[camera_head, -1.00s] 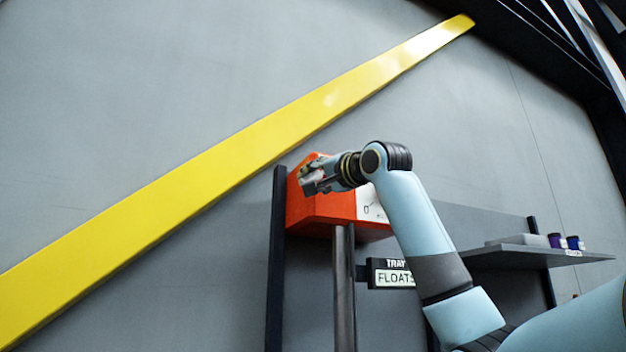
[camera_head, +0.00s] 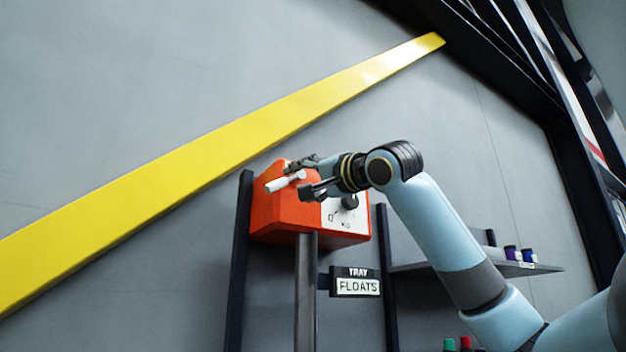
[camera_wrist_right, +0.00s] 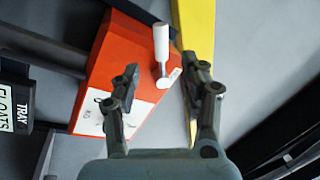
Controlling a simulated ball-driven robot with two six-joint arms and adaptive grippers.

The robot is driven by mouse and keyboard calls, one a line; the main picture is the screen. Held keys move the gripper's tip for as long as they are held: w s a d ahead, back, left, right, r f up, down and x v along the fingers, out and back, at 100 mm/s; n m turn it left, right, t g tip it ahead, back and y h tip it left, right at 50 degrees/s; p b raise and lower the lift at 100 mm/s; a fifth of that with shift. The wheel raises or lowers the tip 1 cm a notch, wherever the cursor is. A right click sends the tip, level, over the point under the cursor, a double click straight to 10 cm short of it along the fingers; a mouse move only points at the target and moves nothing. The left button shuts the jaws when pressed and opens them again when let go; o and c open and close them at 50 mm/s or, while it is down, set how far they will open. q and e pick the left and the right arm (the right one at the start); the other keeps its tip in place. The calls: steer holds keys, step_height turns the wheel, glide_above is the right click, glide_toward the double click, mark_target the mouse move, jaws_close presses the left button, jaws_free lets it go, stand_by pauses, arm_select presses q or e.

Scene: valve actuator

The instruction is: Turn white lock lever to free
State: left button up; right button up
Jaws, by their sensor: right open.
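The white lock lever (camera_head: 286,181) sticks out from the upper left of the orange actuator box (camera_head: 272,215). In the right wrist view the lever (camera_wrist_right: 161,42) hangs from a round pivot beside a small label on the orange box (camera_wrist_right: 112,45). My right gripper (camera_head: 304,177) is open just right of the lever, its fingers pointing left. In the wrist view the gap of the right gripper (camera_wrist_right: 162,82) faces the lever pivot, with a finger on each side and the lever beyond the tips. Contact with the lever is not visible. My left gripper is out of view.
A black knob (camera_head: 349,202) sits on the box's white panel. The box stands on a metal post (camera_head: 306,285). A tray sign (camera_head: 356,282) hangs below. A shelf (camera_head: 480,268) with small jars is at right. A yellow beam (camera_head: 200,162) crosses the wall behind.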

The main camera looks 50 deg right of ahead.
steer(key=shift+v, duration=1.8)
steer(key=shift+a, duration=0.1)
